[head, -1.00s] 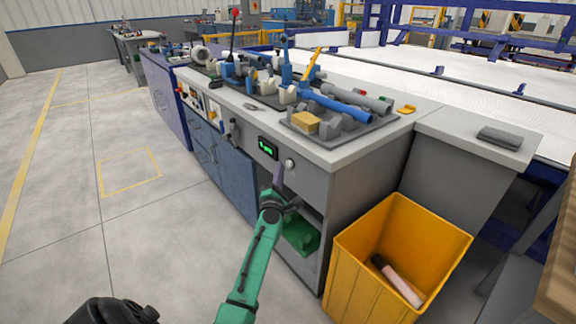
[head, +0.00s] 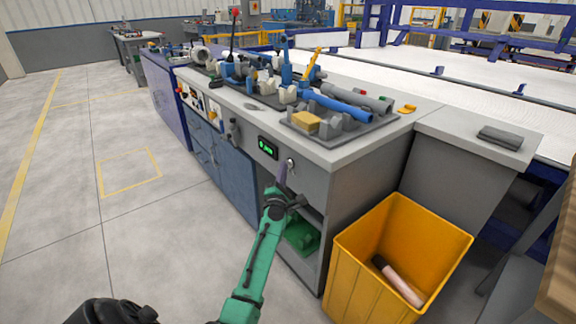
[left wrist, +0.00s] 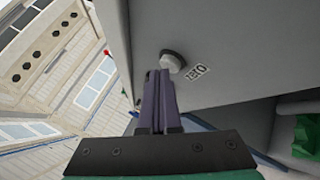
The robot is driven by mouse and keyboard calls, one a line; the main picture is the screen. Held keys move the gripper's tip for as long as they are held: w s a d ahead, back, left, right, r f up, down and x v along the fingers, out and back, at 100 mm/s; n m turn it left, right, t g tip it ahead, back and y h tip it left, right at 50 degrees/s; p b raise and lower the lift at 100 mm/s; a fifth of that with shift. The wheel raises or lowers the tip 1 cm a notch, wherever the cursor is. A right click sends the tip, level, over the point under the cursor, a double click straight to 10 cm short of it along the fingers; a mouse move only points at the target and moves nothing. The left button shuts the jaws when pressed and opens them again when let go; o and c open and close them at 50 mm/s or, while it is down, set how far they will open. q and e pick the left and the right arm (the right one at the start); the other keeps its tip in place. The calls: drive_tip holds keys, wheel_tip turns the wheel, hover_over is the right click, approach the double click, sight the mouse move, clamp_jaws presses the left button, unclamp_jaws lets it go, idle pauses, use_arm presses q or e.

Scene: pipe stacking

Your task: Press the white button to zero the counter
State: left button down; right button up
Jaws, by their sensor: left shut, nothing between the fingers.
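The white button (head: 291,162) is on the upper front panel of the grey workbench, right of the counter's green-lit display (head: 267,147). Its digits are too small to read surely. My left gripper (head: 282,166) is shut and empty, its purple fingers pointing up to the button's left side. In the left wrist view, the button (left wrist: 172,62) is a round pale cap on a dark collar beside a "0/ST"-like label (left wrist: 196,71). The shut fingertips (left wrist: 160,74) overlap its lower left edge. I cannot tell whether they touch it. My right gripper is not in view.
A yellow bin (head: 348,270) holding a pale tube stands right of my left arm. The bench top (head: 340,155) carries blue and grey pipe parts and a yellow block. A green item (head: 302,236) lies on the open shelf below. The floor at left is clear.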

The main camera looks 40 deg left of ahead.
use_arm(q)
drive_tip(key=shift+w+d, duration=0.1)
drive_tip(key=shift+w, duration=0.1)
drive_tip(key=shift+s, duration=0.1)
idle(0.4)
drive_tip(key=shift+s+a, duration=0.25)
drive_tip(key=shift+s, duration=0.45)
drive_tip(key=shift+s, duration=0.1)
drive_tip(key=s, duration=0.1)
drive_tip(key=s+a+p, duration=0.1)
drive_tip(key=s, duration=0.2)
drive_tip(key=shift+s+a, duration=0.25)
drive_tip(key=shift+s, duration=0.05)
idle(0.4)
